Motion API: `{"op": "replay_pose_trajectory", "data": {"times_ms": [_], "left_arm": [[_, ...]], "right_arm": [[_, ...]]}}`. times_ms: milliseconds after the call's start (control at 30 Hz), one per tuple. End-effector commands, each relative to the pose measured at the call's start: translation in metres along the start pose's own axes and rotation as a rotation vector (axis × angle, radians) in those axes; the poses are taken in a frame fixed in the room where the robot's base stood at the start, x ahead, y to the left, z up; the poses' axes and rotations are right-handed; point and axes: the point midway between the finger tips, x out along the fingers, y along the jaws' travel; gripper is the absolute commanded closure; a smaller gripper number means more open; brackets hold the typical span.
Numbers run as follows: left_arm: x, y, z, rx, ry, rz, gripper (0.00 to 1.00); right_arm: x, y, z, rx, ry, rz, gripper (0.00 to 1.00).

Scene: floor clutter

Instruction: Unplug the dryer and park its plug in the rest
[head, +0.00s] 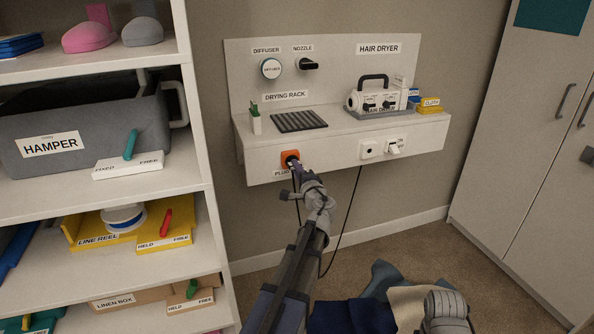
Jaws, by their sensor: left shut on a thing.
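The hair dryer (355,101), a white unit with a black handle, sits in a grey tray on the wall shelf. The orange plug rest (285,156) is on the shelf's front face at the left, above a partly covered PLUG label. My left gripper (292,165) is right at the rest, shut on the plug; the gripper and wrist mostly hide the plug, so I cannot tell how deep it sits. The wall outlet (368,149) to the right shows a bare dark hole with no plug. A black cord (347,226) hangs in a loop below the shelf.
A white switch (394,147) is beside the outlet. The drying rack (298,121) and a small plant (255,120) stand on the shelf above. A loaded shelving unit (200,140) is at left, a cabinet (520,150) at right. Boots (382,277) and cloth lie on the floor.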

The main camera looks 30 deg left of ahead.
Motion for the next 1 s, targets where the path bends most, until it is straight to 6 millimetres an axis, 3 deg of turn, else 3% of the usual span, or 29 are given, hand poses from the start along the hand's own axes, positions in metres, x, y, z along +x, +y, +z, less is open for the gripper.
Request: {"op": "replay_pose_trajectory", "data": {"times_ms": [133,167,433,767,1000], "left_arm": [[0.004,0.0,0.0,0.0,0.0,0.0,1.0],[0.003,0.0,0.0,0.0,0.0,0.0,0.79],[0.003,0.0,0.0,0.0,0.0,0.0,0.49],[0.001,0.0,0.0,0.0,0.0,0.0,0.48],[-0.022,0.0,0.002,0.0,0.001,0.0,0.48]], "right_arm": [[0.0,0.0,0.0,0.0,0.0,0.0,0.5],[0.0,0.0,0.0,0.0,0.0,0.0,0.5],[0.0,0.0,0.0,0.0,0.0,0.0,0.5],[0.0,0.0,0.0,0.0,0.0,0.0,0.5],[0.0,0.0,0.0,0.0,0.0,0.0,0.5]]}}
